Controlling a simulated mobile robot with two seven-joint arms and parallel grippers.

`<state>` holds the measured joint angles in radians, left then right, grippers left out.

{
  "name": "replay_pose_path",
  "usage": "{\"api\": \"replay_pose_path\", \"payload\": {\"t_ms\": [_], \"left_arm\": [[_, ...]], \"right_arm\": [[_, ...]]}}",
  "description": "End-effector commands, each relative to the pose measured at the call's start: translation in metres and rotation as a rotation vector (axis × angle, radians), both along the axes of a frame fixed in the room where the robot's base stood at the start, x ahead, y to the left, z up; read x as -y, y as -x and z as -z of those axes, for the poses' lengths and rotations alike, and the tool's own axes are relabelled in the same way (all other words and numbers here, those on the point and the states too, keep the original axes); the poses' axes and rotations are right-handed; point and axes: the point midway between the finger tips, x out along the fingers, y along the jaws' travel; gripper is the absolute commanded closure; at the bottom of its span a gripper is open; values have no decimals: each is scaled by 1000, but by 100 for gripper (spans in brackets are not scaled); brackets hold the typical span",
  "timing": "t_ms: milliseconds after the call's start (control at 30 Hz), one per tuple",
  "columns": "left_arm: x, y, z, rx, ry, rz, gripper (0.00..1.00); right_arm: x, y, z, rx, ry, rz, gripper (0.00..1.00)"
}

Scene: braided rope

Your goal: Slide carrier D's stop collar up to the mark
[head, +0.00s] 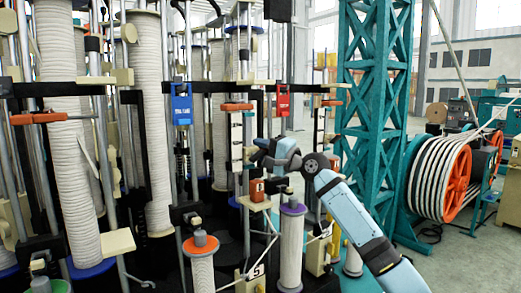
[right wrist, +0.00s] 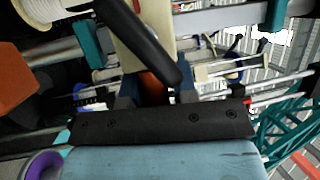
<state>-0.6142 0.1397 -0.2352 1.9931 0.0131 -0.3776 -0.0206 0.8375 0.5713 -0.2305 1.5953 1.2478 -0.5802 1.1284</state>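My right gripper (head: 262,155) reaches in from the right at a pale upright post (head: 248,128) of the near carrier. Its fingers point left, one above the other. In the right wrist view the fingers (right wrist: 154,92) stand apart, with a dark orange part (right wrist: 152,84) in the gap; I take it as the stop collar. I cannot tell whether they press on it. An orange block with a small label (head: 257,190) sits below the gripper on this carrier. I cannot read a D or make out the mark. My left gripper is out of the head view.
A purple-topped bobbin (head: 291,245) and an orange-topped bobbin (head: 202,268) stand below. Rods and several tall cream bobbins crowd the left. A blue tag (head: 181,104) and a red tag (head: 283,101) hang above. A teal lattice tower (head: 372,85) stands at the right.

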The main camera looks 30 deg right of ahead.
Motion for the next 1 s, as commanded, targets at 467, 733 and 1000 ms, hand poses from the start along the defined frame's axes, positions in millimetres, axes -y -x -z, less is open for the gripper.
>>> {"api": "replay_pose_path", "payload": {"t_ms": [467,733,1000], "left_arm": [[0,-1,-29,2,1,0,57],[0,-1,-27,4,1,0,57],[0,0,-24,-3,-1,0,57]], "right_arm": [[0,0,-33,1,2,-1,100],[0,0,-30,1,3,0,100],[0,0,-30,0,2,-1,54]]}}
